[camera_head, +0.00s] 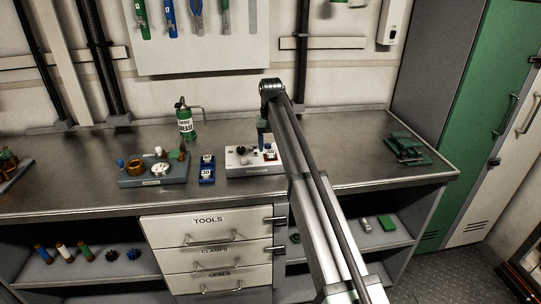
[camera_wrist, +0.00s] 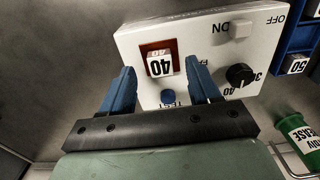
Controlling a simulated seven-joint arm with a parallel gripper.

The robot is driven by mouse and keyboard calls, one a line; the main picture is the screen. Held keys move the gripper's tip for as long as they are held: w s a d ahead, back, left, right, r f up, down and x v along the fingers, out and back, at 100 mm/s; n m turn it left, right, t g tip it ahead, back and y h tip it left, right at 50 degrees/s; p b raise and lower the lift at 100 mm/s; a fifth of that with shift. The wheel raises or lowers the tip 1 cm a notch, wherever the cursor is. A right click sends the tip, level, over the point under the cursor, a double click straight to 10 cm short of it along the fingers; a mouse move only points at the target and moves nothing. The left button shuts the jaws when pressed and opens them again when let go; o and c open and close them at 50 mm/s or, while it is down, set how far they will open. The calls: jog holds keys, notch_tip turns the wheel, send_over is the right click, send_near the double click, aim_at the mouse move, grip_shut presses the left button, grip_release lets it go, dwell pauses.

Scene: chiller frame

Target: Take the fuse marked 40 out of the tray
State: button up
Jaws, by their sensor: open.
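A fuse marked 40 (camera_wrist: 159,65) stands in the brown-edged socket of a white tester box (camera_wrist: 205,50). The fuse (camera_head: 270,154) and the box (camera_head: 256,170) also show in the head view. My gripper (camera_wrist: 161,74) is open, with one blue finger on each side of the fuse in the wrist view; I cannot tell whether they touch it. In the head view my gripper (camera_head: 263,143) is over the box. The blue tray (camera_head: 207,180) stands left of the box and holds fuses; one marked 50 (camera_wrist: 297,66) shows in the wrist view.
The box has a dial (camera_wrist: 239,75), a switch (camera_wrist: 240,30) and a blue test button (camera_wrist: 168,96) close to the fingers. A green grease can (camera_head: 185,122) stands behind the tray. A grey fixture (camera_head: 153,181) stands left. The bench right of my arm is mostly clear.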

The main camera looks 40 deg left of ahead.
aim_at(271, 155)
notch_tip(271, 155, down, 2)
jog(key=shift+f, duration=0.15)
jog(key=c, duration=1.1)
jog(key=shift+c, duration=0.2)
